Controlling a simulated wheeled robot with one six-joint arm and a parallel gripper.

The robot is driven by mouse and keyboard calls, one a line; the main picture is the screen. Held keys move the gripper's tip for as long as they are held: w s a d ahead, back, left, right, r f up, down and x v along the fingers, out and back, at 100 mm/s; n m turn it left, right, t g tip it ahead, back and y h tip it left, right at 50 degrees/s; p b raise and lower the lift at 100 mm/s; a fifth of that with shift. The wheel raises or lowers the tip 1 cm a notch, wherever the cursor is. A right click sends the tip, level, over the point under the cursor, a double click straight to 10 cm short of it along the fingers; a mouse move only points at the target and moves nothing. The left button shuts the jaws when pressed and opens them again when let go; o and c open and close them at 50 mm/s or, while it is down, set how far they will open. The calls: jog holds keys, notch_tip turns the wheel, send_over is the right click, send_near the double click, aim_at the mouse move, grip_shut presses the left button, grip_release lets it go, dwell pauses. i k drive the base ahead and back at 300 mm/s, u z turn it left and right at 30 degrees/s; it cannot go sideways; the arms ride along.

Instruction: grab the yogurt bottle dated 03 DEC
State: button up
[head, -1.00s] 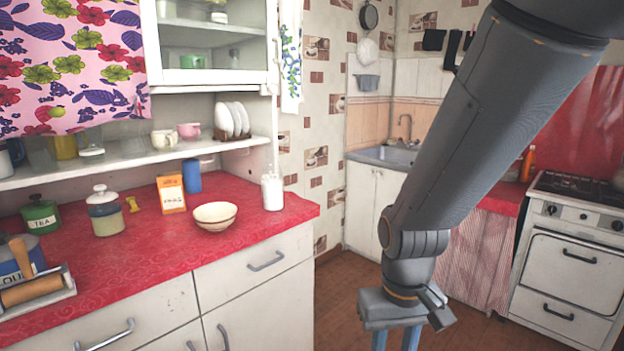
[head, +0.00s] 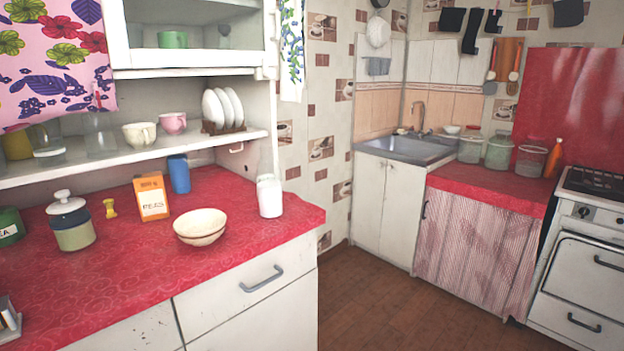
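A white bottle (head: 270,196) stands upright near the right end of the red counter (head: 110,280). No date can be read on it from here, so I cannot tell whether it is a yogurt bottle or the one dated 03 DEC. No other bottle like it shows on this counter. My gripper is out of the picture.
A cream bowl (head: 201,227), an orange peas box (head: 152,198), a blue cup (head: 179,174) and a lidded jar (head: 70,222) stand on the counter. An orange bottle (head: 553,158) and several clear containers stand by the sink (head: 405,148). The brown floor (head: 385,305) is open.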

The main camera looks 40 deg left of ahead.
aim_at(269, 179)
jog(key=i, duration=1.1)
jog(key=u, duration=1.1)
